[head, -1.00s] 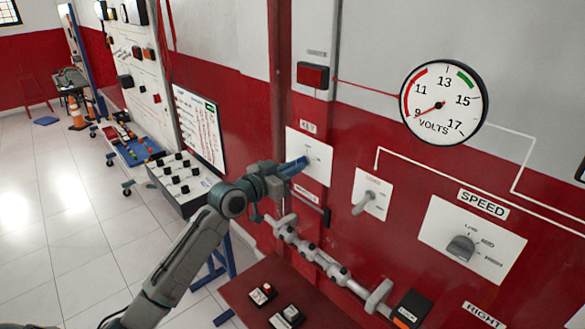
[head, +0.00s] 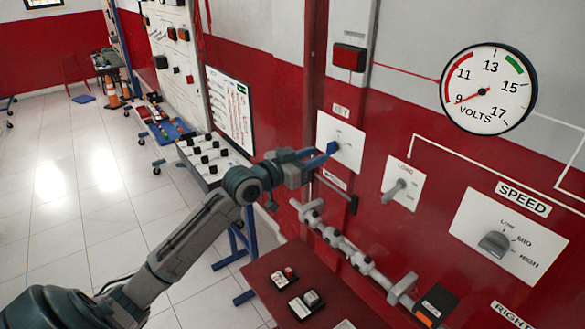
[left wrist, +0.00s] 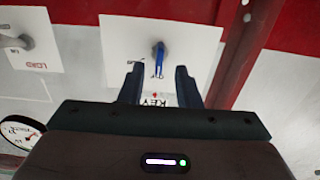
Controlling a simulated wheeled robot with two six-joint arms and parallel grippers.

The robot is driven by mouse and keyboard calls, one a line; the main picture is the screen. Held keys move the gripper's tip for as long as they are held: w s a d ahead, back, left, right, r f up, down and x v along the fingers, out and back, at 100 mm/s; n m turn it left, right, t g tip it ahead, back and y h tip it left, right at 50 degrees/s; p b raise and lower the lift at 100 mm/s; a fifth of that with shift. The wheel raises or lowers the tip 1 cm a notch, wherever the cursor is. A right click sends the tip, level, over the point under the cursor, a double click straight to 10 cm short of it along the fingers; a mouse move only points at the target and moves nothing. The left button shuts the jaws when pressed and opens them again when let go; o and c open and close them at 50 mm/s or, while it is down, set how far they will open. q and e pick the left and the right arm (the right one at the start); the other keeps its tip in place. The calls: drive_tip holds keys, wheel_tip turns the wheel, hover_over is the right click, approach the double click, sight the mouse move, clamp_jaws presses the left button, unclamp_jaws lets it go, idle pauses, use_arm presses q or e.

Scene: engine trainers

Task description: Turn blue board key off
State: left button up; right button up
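The blue board key (head: 332,147) stands out from a white plate (head: 347,133) labelled KEY on the red wall panel. It also shows in the left wrist view (left wrist: 158,57), upright in that picture. My left gripper (head: 316,153) is right in front of the key. In the left wrist view my left gripper (left wrist: 157,72) is open, with one dark finger on each side of the key's near end. I see gaps between the fingers and the key there. My right gripper is not in view.
A LOAD toggle switch (head: 396,190) and a SPEED knob (head: 495,243) sit to the right. A volts gauge (head: 488,89) is above them. A grey shaft (head: 345,245) runs below the key plate, over a red table (head: 262,268).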

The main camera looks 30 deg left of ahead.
use_arm(q)
drive_tip(key=v, duration=0.7)
drive_tip(key=shift+s, duration=0.25)
idle(0.4)
